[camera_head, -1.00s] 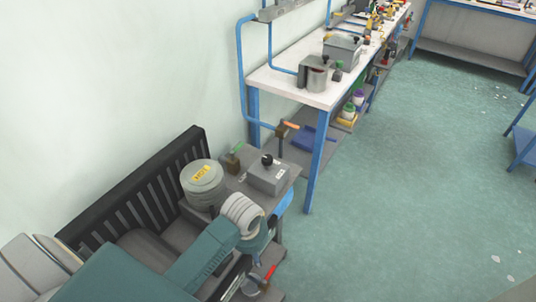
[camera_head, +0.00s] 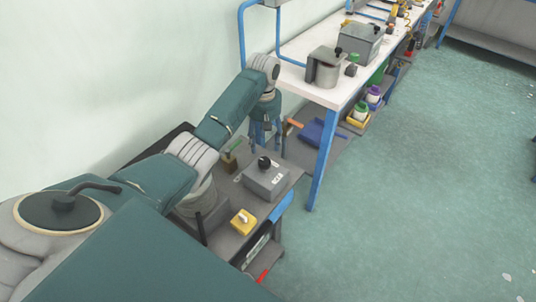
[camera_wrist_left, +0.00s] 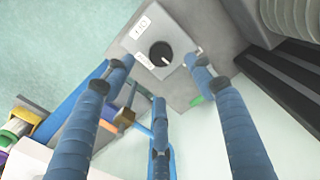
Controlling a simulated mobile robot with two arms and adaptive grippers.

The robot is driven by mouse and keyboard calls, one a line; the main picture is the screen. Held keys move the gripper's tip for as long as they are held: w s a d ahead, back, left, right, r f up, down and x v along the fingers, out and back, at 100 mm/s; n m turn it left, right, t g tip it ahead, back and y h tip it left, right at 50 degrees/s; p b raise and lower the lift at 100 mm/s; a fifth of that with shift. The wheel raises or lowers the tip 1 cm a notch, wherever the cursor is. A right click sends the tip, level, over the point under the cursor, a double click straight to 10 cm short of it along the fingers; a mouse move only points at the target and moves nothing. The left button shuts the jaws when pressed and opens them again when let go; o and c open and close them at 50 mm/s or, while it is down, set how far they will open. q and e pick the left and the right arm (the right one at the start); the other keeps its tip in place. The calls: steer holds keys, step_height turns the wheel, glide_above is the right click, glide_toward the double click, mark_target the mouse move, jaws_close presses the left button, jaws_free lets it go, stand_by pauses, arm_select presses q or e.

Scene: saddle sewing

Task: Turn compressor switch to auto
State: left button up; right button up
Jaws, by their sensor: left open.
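A grey switch box (camera_head: 268,180) with a round black knob (camera_head: 264,163) and small white labels sits on the grey bench. The left wrist view shows the box (camera_wrist_left: 128,42) and the knob (camera_wrist_left: 160,53) from above. My left gripper (camera_head: 264,146) is open and empty, fingers pointing down, just behind the box in the head view. Its three spread blue fingers (camera_wrist_left: 158,82) show in the wrist view, apart from the knob. My right gripper is out of view.
A green-handled item (camera_head: 229,160) and an orange-handled item (camera_head: 291,127) stand close to the left gripper. A white worktable (camera_head: 305,84) stands beyond.

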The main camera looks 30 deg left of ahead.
arm_select(q)
glide_above(265, 161)
step_height(265, 161, down, 5)
steer(key=shift+s+f, duration=0.1)
steer(key=shift+s, duration=0.05)
steer(key=f, duration=0.2)
steer(key=shift+w+f, duration=0.2)
steer(key=shift+f, duration=0.15)
steer(key=shift+s+f, duration=0.1)
steer(key=shift+f, duration=0.55)
steer(key=c, duration=1)
steer(key=shift+c, duration=0.6)
steer(key=shift+f+m, duration=0.1)
steer(key=shift+m, duration=0.2)
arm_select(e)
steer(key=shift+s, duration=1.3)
